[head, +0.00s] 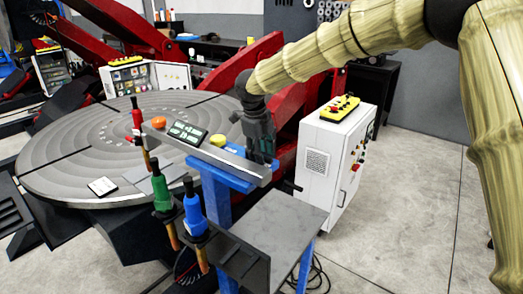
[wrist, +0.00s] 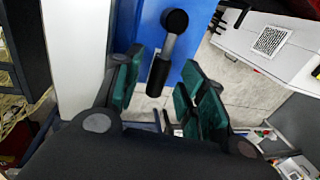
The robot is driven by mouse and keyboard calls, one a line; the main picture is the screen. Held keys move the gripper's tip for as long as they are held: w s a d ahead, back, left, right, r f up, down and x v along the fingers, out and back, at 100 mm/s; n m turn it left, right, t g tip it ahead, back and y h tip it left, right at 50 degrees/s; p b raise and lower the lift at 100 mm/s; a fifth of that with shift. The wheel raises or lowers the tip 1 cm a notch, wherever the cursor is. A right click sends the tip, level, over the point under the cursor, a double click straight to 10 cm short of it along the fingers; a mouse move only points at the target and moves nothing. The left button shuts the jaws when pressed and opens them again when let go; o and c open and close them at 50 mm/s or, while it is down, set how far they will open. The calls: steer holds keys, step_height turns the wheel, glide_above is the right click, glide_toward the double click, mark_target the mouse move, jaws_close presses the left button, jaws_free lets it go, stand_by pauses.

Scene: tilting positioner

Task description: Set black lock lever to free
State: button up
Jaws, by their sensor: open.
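The black lock lever (wrist: 158,74) shows in the wrist view against a blue panel (wrist: 150,25). It has a round black hub at the top, a short grey shaft and a black grip hanging down, slightly to the left. My gripper (wrist: 163,68) is open, with one green-padded finger on each side of the lever's grip. Gaps show between the grip and both fingers, and I cannot tell the depth between them. In the head view my gripper (head: 262,152) points down behind the grey bar of the blue stand, and the lever is hidden there.
The grey bar (head: 205,150) carries a display (head: 187,133), an orange button (head: 159,122) and a yellow button (head: 217,140). The round positioner table (head: 70,150) lies left. A white cabinet (head: 335,150) stands right. Green and blue-handled tools (head: 193,210) and a grey shelf (head: 280,220) are in front.

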steer(key=shift+w+f, duration=0.1)
steer(key=shift+f, duration=0.4)
jaws_close()
